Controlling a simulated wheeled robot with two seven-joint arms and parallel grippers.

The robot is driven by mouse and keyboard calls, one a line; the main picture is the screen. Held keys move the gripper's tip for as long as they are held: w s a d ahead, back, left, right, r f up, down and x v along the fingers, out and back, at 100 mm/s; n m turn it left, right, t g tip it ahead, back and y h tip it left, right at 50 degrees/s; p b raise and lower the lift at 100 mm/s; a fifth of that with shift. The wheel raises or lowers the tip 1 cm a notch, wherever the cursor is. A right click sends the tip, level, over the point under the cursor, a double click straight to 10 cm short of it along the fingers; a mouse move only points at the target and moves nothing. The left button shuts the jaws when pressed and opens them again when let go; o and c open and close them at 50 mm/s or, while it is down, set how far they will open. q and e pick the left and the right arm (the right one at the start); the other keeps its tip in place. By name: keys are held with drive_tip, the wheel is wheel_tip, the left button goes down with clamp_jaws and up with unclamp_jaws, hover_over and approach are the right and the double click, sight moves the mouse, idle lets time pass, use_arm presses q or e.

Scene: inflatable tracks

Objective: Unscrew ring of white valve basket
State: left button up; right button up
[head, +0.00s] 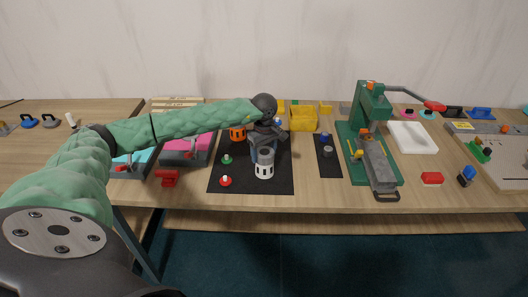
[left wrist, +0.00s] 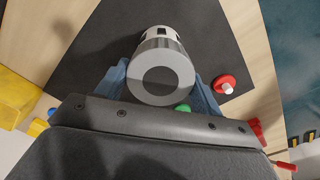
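The white valve basket (head: 264,170) stands upright on a black mat (head: 230,185), with slots around its white lower part. In the left wrist view, its grey ring (left wrist: 161,76) faces me with a round hole in the middle, and the white slotted part (left wrist: 157,32) shows beyond it. My left gripper (head: 264,152) is over the basket, its blue fingers on opposite sides of the ring. In the left wrist view, the gripper (left wrist: 161,88) shows no clear gap beside the ring, and the fingertips are partly hidden. I cannot tell whether they press on it. My right gripper is not in view.
A red-based knob (head: 225,181) and a green knob (head: 227,159) lie left of the basket. An orange basket (head: 237,133) stands behind. A yellow bin (head: 303,119) is at the back. A green press (head: 365,140) stands to the right.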

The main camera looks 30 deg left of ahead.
use_arm(q)
drive_tip(key=c, duration=0.4)
drive_tip(key=shift+f+b, duration=0.15)
drive_tip(key=shift+b, duration=0.15)
drive_tip(key=shift+f+n, duration=0.1)
drive_tip(key=shift+n, duration=0.2)
drive_tip(key=shift+s+n+b, duration=0.15)
drive_tip(key=shift+n+b, duration=0.6)
drive_tip(key=shift+n, duration=0.45)
drive_tip(key=shift+f+n+b, duration=0.1)
drive_tip(key=shift+n+b, duration=0.3)
drive_tip(key=shift+n, duration=0.1)
drive_tip(key=shift+d+n+b, duration=0.1)
drive_tip(key=shift+n+b, duration=0.25)
drive_tip(key=shift+n, duration=0.65)
drive_tip(key=shift+s, duration=0.1)
